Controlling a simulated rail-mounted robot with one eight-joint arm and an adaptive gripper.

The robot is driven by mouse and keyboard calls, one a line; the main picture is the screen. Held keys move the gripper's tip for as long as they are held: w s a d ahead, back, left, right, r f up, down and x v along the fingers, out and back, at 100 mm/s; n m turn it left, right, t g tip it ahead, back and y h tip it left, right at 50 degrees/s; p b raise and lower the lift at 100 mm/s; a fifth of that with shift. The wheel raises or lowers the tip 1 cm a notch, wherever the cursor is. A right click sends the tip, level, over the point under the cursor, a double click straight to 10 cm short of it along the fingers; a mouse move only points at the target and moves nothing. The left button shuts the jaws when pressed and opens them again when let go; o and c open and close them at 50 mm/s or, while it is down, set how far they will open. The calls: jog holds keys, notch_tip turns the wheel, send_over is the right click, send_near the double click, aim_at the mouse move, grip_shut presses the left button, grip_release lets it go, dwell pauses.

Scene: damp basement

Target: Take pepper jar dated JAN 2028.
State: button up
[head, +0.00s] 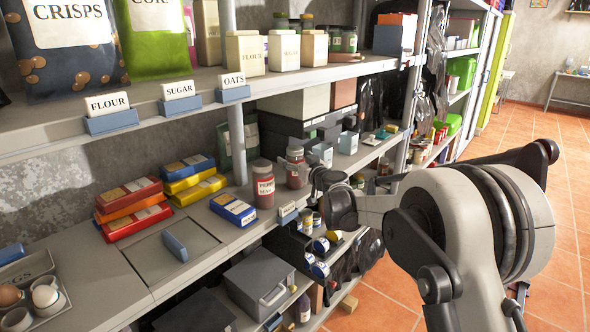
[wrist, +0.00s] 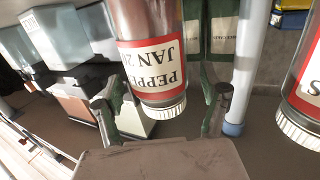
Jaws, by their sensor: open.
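A pepper jar (wrist: 152,62) with a white, red-edged label reading PEPPER and JAN 2, the rest of the year hidden, appears upside down in the wrist view. In the head view it is the reddish jar (head: 296,168) on the middle shelf. My gripper (wrist: 163,104) is open, with one finger on each side of the jar's ribbed lid end in the picture; I cannot tell whether they touch it. In the head view my gripper (head: 319,178) is just right of this jar. A second similar jar (head: 263,184) stands to its left; it shows partly in the wrist view (wrist: 303,92).
A shelf post (wrist: 247,65) stands behind, between the two jars in the wrist view. Light-blue boxes (head: 348,142) sit to the right. The upper shelf (head: 290,84) overhangs.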

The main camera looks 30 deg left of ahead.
jog(key=shift+w+a, duration=0.2)
jog(key=shift+a, duration=0.2)
jog(key=shift+c, duration=0.5)
jog(key=c, duration=1.7)
jog(key=shift+c, duration=0.2)
